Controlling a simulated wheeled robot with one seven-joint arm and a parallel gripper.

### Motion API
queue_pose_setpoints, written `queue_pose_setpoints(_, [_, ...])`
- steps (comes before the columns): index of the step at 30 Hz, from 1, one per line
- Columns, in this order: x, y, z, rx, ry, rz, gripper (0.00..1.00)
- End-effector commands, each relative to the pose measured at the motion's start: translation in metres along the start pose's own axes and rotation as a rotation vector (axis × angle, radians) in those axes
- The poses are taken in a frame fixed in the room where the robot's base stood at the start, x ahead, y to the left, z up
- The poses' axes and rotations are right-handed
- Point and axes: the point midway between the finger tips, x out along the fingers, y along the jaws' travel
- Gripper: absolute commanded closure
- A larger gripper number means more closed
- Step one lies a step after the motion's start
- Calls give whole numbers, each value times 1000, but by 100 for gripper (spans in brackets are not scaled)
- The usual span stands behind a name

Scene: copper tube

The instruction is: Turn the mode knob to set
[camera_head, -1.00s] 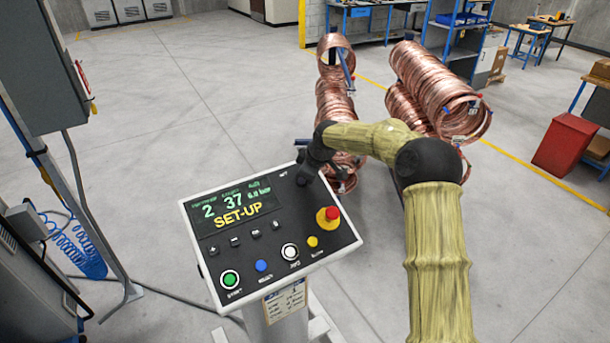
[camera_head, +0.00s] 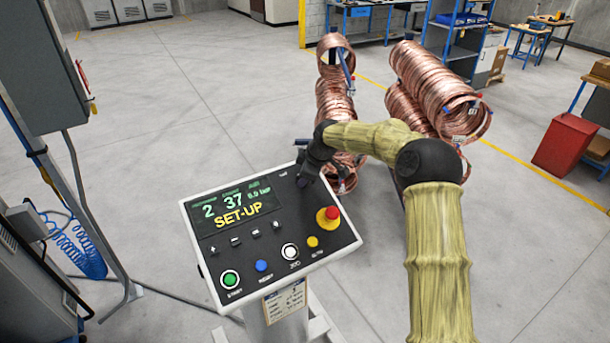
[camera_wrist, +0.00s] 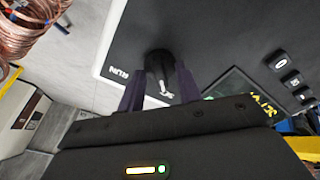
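The control panel (camera_head: 228,262) stands tilted on a post, and its display (camera_head: 236,207) reads "SET-UP" in yellow. The black mode knob (camera_wrist: 159,66) is at the panel's upper right corner. Its white pointer line aims down in the wrist view, towards a label mostly hidden by my gripper. The "RUN" label (camera_wrist: 118,73) is left of the knob. My gripper (camera_wrist: 160,88) has one finger on each side of the knob, with gaps showing, so it looks open around it. In the head view my gripper (camera_head: 303,182) hides the knob.
A red emergency button on a yellow base (camera_head: 328,217) sits below my gripper on the panel. Several push buttons, including a green one (camera_head: 230,279), line the front. Copper coils (camera_head: 438,85) stand behind. A red bin (camera_head: 566,144) is far right.

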Motion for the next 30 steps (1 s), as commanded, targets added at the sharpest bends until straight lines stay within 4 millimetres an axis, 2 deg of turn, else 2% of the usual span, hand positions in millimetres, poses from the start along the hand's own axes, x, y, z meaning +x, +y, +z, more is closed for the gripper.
queue_pose_setpoints(6, [-1,0,1,1,-1,-1,65])
queue_pose_setpoints(11, [-14,0,2,2,-1,2,65])
queue_pose_setpoints(17, [-48,0,2,2,0,3,65])
queue_pose_setpoints(30, [-136,0,1,1,0,3,65])
